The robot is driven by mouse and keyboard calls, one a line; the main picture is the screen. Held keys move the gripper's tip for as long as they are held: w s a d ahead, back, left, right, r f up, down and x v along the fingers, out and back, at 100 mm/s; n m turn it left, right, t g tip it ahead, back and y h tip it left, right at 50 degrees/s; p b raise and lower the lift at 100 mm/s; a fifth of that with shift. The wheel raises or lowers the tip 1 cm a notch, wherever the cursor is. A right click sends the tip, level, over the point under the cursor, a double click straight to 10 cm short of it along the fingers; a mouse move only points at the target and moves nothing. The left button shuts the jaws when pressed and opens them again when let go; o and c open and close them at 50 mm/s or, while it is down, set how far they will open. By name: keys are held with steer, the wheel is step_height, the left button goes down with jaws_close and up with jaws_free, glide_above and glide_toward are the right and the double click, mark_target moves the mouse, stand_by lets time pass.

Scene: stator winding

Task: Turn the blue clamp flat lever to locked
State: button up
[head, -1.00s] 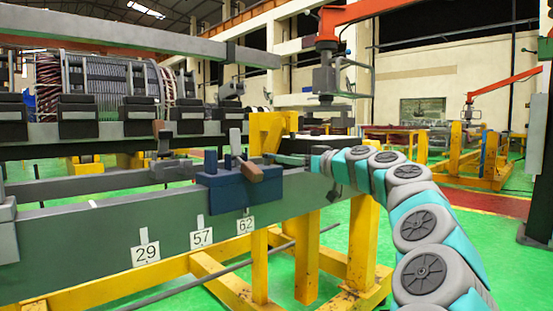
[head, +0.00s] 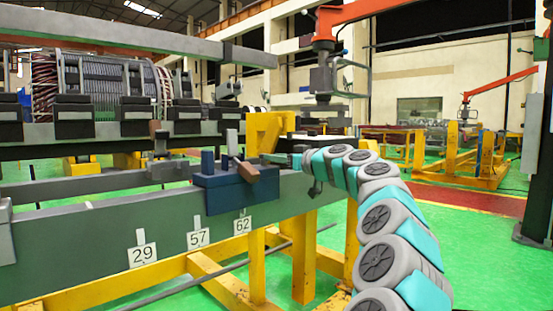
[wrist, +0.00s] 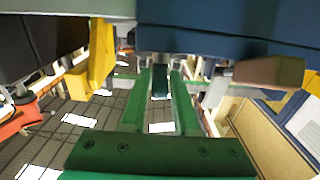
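The blue clamp (head: 228,196) sits on the green-grey beam, above the number labels. Its flat lever ends in a brown handle (head: 247,172), tilted at the clamp's right front. In the wrist view the blue clamp (wrist: 235,45) fills the top right, with the brown handle (wrist: 270,73) below it. My gripper (head: 274,158) is behind and just right of the handle in the head view. In the wrist view its two green fingers (wrist: 163,78) are apart, with a dark teal piece showing between their tips. The handle is outside the fingers, to their right. I cannot tell whether anything touches.
The long beam (head: 100,230) carries labels 29, 57 and 62. A yellow bracket (head: 266,132) stands close behind my gripper; it also shows in the wrist view (wrist: 95,62). A row of dark blocks (head: 95,120) and the wound coil stand behind. Open green floor is at the right.

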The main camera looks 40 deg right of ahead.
jaws_close()
stand_by(1.0)
